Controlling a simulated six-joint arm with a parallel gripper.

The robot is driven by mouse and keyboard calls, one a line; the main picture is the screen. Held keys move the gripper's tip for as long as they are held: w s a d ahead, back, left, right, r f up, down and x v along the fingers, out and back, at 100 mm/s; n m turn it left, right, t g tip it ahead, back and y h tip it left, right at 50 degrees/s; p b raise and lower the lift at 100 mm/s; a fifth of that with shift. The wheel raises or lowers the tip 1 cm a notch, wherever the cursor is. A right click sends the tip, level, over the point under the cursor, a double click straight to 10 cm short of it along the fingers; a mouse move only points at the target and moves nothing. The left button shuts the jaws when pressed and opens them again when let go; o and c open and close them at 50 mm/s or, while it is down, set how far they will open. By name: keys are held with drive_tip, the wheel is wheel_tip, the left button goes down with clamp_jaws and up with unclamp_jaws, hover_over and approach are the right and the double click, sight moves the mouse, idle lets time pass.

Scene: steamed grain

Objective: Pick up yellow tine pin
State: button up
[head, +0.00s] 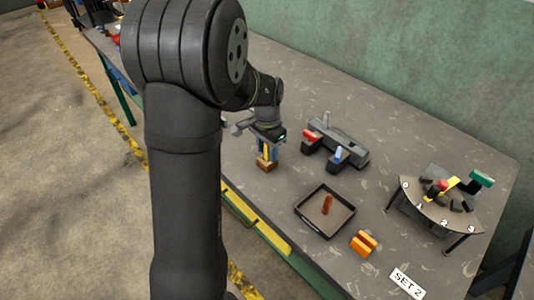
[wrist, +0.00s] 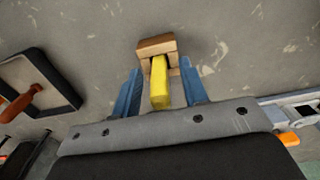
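The yellow tine pin (wrist: 159,84) is a yellow bar in a light wooden block (wrist: 156,45). In the head view the pin (head: 266,151) stands upright in the block (head: 266,164) on the table, partly hidden by my gripper. My gripper (wrist: 160,72) is open, with one blue finger on each side of the pin. A gap shows between the pin and each finger in the wrist view, so neither seems to touch it. In the head view my gripper (head: 267,147) is over the block, pointing down.
A dark tray (head: 324,231) holding a brown-red piece is nearby. Behind stands a grey fixture (head: 345,150) with red and blue parts. An orange block (head: 363,243), a "SET 2" card (head: 407,283) and a numbered curved stand (head: 437,216) are to the right. Bare table lies between them.

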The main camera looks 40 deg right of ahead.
clamp_jaws()
idle(0.3)
